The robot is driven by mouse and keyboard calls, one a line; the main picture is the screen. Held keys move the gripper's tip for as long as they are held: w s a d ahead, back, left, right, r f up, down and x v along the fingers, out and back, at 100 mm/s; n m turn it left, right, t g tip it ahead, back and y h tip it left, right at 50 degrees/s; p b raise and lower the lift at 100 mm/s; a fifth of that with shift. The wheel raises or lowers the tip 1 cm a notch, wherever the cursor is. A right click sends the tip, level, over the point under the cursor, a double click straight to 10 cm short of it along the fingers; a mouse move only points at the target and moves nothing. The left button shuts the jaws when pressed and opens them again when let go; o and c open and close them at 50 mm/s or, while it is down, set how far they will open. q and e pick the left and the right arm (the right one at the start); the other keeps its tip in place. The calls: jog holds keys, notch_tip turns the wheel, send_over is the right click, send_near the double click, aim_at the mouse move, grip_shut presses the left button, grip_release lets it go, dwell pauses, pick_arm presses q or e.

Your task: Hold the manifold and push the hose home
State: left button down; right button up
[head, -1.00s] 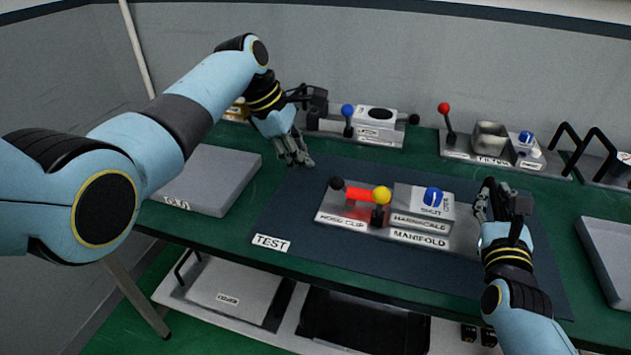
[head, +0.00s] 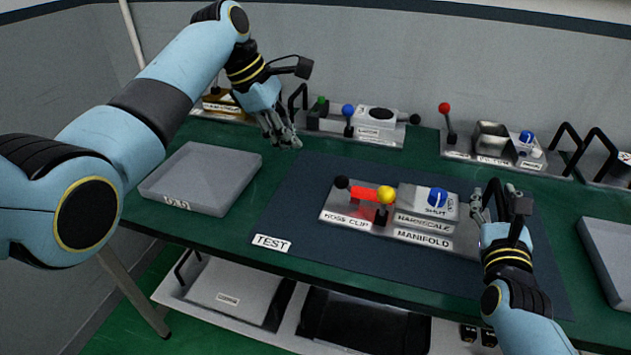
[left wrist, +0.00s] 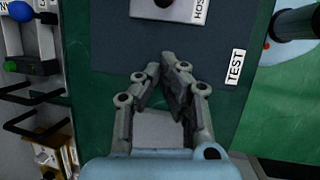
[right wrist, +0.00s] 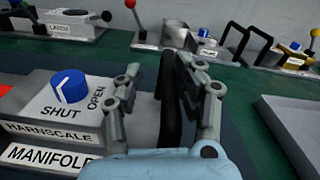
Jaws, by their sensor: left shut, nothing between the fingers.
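The manifold (head: 424,239) is a grey block on a plate on the dark mat, with a blue SHUT/OPEN knob (head: 437,197). It also shows in the right wrist view (right wrist: 95,118). At its left end, above the HOSE CLIP label (head: 346,221), a red tube-like piece (head: 360,193) lies between a black ball and a yellow ball; I cannot tell whether it is the hose. My right gripper (head: 495,192) is open at the manifold's right end, its fingers on either side of a black upright handle (right wrist: 171,105). My left gripper (head: 289,142) is shut and empty above the mat's back left edge.
A grey tray (head: 200,178) stands left of the mat and another (head: 608,255) on the right. Several fixtures with levers and handles line the back, including a latch unit (head: 378,122) and a filter unit (head: 492,145). The mat's front left is clear except for the TEST label (head: 272,243).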

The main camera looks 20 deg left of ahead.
jog(key=shift+s+d+f, duration=0.1)
jog(key=shift+s+f, duration=0.1)
jog(key=shift+f, duration=0.15)
